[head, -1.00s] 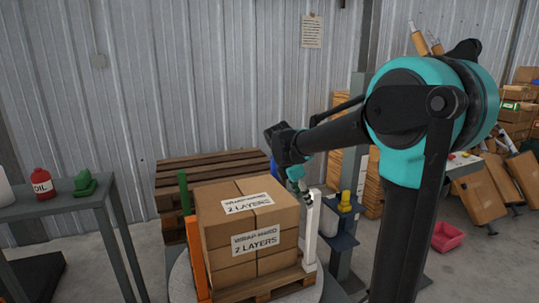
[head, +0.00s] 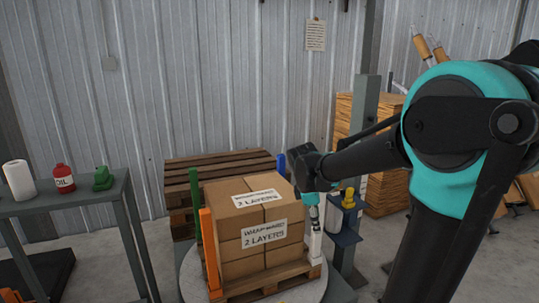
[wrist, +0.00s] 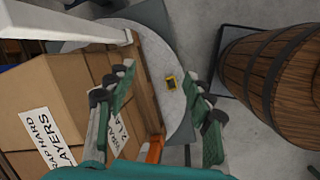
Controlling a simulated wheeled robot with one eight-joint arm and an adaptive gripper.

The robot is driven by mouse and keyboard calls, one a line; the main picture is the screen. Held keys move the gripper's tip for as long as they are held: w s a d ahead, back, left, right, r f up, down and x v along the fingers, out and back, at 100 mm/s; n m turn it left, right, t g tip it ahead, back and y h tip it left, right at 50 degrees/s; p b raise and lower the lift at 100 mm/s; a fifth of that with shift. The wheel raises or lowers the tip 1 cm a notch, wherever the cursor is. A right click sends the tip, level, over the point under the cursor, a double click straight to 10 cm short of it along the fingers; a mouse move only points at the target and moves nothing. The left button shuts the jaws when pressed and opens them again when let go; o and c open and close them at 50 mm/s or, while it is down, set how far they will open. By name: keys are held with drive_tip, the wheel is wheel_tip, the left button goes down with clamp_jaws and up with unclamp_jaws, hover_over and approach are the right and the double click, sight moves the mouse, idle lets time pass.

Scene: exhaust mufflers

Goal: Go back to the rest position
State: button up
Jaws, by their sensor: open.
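My gripper (head: 312,205) is at the right side of the stacked cardboard boxes (head: 229,248), close to the top of a white post (head: 315,245). In the wrist view my gripper (wrist: 160,100) has its green, dark-tipped fingers spread wide with nothing between them. The boxes (wrist: 75,85) fill the left of that view, and the white post (wrist: 75,30) crosses the upper left. I cannot tell whether a finger touches the boxes.
The boxes stand on a pallet (head: 265,280) on a round grey platform (head: 190,280), with orange (head: 210,250) and green (head: 195,205) posts beside them. A wooden barrel (wrist: 270,75) stands at the wrist view's right. A table (head: 60,200) is left.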

drive_tip(key=s+d+f+m+t+y, duration=0.1)
drive_tip(key=s+d+f+m, duration=0.1)
drive_tip(key=s+f+m, duration=0.4)
drive_tip(key=s+d+f+m+t+y, duration=0.1)
drive_tip(key=s+f+m+y, duration=0.1)
drive_tip(key=s+f+m, duration=0.4)
drive_tip(key=s+m, duration=0.4)
drive_tip(key=shift+s+d+m, duration=0.25)
drive_tip(key=shift+d+m, duration=0.05)
drive_tip(key=shift+d, duration=0.1)
drive_tip(key=shift+s, duration=0.1)
